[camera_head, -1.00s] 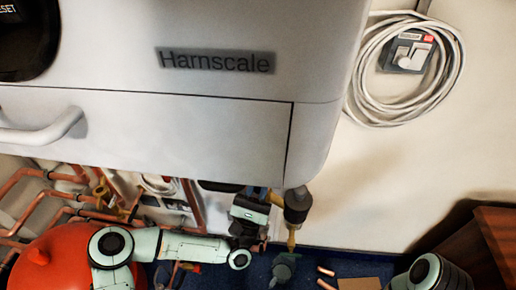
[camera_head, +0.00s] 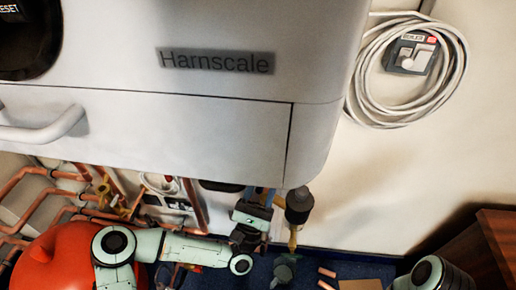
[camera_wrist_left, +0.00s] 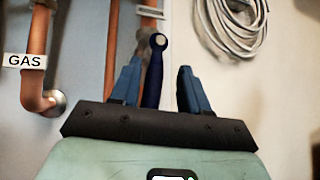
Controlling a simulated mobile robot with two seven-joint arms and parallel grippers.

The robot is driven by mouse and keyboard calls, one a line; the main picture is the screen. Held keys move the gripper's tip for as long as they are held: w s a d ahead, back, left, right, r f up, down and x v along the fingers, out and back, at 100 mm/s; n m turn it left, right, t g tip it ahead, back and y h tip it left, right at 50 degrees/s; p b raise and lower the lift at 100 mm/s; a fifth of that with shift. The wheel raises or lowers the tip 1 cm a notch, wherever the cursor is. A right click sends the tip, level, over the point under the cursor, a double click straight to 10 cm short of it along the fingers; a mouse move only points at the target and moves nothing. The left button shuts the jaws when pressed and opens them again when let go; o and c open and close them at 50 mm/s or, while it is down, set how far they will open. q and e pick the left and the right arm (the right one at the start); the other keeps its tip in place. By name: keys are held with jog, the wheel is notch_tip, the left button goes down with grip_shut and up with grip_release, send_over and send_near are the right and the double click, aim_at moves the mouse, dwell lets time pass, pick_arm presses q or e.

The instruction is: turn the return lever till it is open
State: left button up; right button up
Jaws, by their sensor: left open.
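The return lever (camera_wrist_left: 154,72) is a dark blue handle with a rounded end, standing nearly upright in the left wrist view. My left gripper (camera_wrist_left: 159,80) is open, its two blue fingers on either side of the handle. The handle looks closer to the left finger; I cannot tell whether it touches. In the head view my left gripper (camera_head: 258,198) is under the front right corner of the white boiler, where the lever cannot be made out.
The white boiler (camera_head: 150,140) hangs above my left arm. A dark cylinder (camera_head: 299,203) with brass below is close right of the gripper. Copper pipes (camera_head: 30,190) and a red vessel (camera_head: 55,255) are at left. A GAS-labelled pipe (camera_wrist_left: 38,50) stands left in the wrist view.

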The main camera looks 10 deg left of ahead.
pick_arm(q)
jog(key=s+r+v, duration=0.1)
jog(key=v, duration=1.1)
jog(key=shift+s+f+h, duration=0.25)
jog(key=shift+s+h, duration=0.05)
jog(key=shift+s, duration=0.05)
